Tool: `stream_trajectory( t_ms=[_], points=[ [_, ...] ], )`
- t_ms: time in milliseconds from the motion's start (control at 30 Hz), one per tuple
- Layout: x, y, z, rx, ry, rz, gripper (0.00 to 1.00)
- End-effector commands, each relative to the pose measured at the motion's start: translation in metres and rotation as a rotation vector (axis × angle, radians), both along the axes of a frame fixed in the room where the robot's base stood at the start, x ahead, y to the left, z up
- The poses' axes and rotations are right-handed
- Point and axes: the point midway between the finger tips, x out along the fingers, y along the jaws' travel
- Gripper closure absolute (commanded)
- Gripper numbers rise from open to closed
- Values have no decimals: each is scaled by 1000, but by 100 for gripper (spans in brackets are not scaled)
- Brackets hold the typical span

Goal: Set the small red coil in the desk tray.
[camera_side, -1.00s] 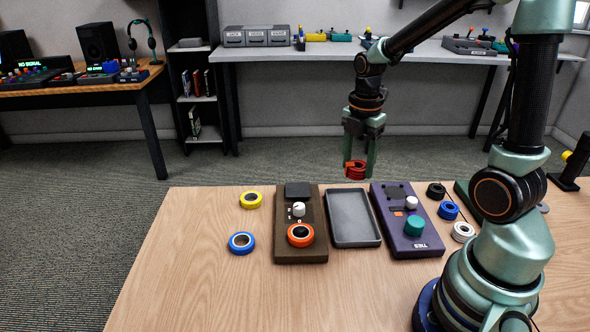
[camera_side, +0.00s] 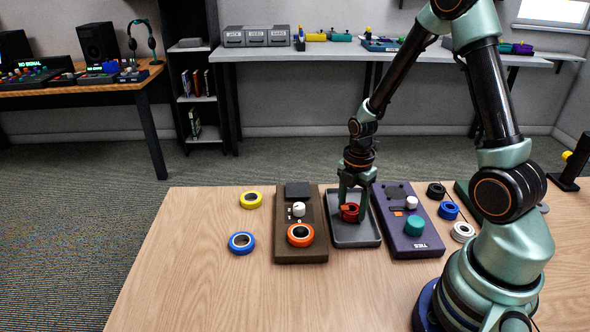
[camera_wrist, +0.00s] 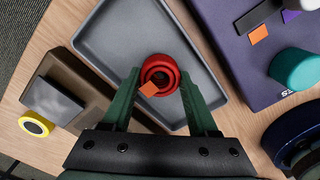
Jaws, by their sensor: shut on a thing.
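The small red coil (camera_side: 349,212) is between the fingers of my gripper (camera_side: 352,205), which is shut on it. The coil is over the inside of the grey desk tray (camera_side: 356,236), low down near its floor. In the wrist view the red coil (camera_wrist: 160,75), with an orange tag on it, sits between the green fingertips of my gripper (camera_wrist: 160,90). The desk tray (camera_wrist: 118,42) lies beneath and around it. I cannot tell whether the coil touches the tray floor.
A brown box (camera_side: 290,250) with an orange-and-black coil (camera_side: 300,235) stands left of the tray. A purple box (camera_side: 425,243) with a teal knob stands right. Yellow (camera_side: 251,200) and blue (camera_side: 241,243) coils lie left; black, blue and white coils lie right.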

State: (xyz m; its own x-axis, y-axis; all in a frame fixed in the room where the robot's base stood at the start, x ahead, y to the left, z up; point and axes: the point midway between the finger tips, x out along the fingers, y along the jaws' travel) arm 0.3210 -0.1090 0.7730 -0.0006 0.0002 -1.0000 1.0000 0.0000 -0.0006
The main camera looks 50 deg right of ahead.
Motion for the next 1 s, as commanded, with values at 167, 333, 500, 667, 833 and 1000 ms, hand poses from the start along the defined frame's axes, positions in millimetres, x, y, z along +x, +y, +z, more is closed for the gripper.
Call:
stream_trajectory(
  t_ms=[167,333,500,667,833,1000],
  points=[
    [0,0,0,0,-1,0,89],
    [1,0,-2,-1,-2,0,21],
    [0,0,-2,0,-1,0,11],
    [0,0,-2,0,-1,0,11],
    [1,0,7,-2,-4,0,11],
    [2,-1,31,-3,-8,0,11]
  ],
)
